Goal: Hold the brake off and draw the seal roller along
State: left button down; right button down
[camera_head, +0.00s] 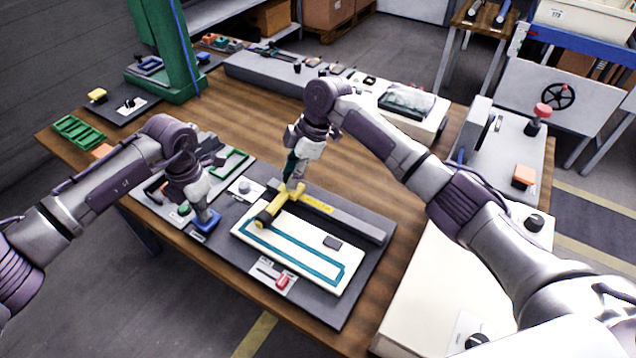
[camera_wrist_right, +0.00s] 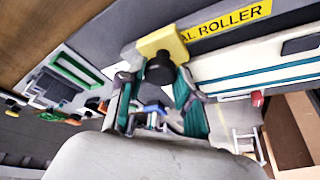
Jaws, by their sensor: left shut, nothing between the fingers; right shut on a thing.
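The yellow seal roller (camera_head: 271,211) lies across the left end of a white plate with a teal loop (camera_head: 290,262). It also shows in the right wrist view (camera_wrist_right: 163,40), with its black knob (camera_wrist_right: 160,69). My right gripper (camera_head: 292,182) is shut on the roller; its teal fingers (camera_wrist_right: 155,98) stand either side of the knob. My left gripper (camera_head: 203,208) is shut and empty, its tip down at a blue pad (camera_head: 207,222) left of the plate, probably the brake. Whether it presses the pad down is hard to tell. The pad's label is too small to read.
A dark rail with a yellow label (camera_head: 318,204) runs along the plate's far side. A red switch (camera_head: 283,282) sits at the near edge. A small dark block (camera_head: 332,242) lies on the plate's right part. A green frame (camera_head: 78,131) lies far left.

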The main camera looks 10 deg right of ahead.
pick_arm(q)
jog(key=shift+f, duration=0.1)
pick_arm(e)
jog(key=shift+w+a, duration=0.65)
pick_arm(q)
jog(key=shift+s, duration=0.1)
pick_arm(e)
jog(key=shift+w+a+r, duration=0.1)
pick_arm(q)
jog(key=shift+d, duration=0.1)
pick_arm(e)
jog(key=c, duration=1.1)
grip_release()
jog(key=o, duration=0.3)
jog(key=shift+w+a, duration=0.1)
jog(key=shift+a, duration=0.05)
pick_arm(q)
jog(key=shift+a, duration=0.2)
pick_arm(e)
jog(key=v, duration=1.2)
